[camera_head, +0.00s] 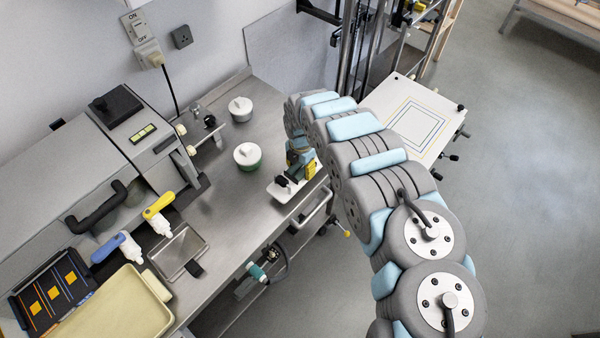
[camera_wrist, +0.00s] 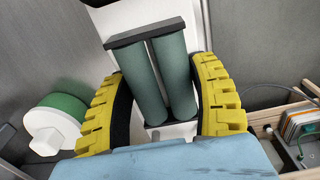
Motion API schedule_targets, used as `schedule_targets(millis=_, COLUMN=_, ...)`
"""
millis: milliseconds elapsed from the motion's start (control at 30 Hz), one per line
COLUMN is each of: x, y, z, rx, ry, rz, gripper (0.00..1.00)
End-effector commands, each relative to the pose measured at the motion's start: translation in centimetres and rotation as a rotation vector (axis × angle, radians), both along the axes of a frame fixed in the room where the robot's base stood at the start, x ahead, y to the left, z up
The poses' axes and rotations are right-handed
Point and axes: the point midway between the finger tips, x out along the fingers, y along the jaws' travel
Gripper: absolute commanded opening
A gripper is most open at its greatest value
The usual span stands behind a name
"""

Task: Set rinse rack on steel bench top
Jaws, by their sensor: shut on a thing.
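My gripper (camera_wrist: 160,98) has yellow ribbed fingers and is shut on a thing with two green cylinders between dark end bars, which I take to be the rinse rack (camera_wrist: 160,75). A white part shows behind and below the cylinders. In the head view the rack's white tray-like base (camera_head: 284,193) is at the right front edge of the steel bench top (camera_head: 222,205), under my gripper (camera_head: 300,165). My arm hides part of it. I cannot tell whether the base touches the bench.
A green pot with a white lid (camera_head: 247,156) stands left of my gripper, and another white-lidded pot (camera_head: 240,109) behind it. Bare steel lies around the green pot.

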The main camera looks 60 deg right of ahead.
Motion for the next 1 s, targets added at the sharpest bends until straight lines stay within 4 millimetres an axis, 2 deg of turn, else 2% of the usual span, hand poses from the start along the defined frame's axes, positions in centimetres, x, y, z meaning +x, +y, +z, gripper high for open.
schedule_targets(millis=100, x=0.5, y=-0.3, z=-0.3, rx=-0.003, ry=-0.005, rz=0.002, gripper=0.23)
schedule_targets(millis=667, x=0.8, y=-1.1, z=-1.3, rx=-0.007, ry=-0.002, rz=-0.003, gripper=0.23)
schedule_targets(millis=1000, x=0.7, y=-0.9, z=-4.0, rx=-0.001, ry=0.0, rz=-0.004, gripper=0.23)
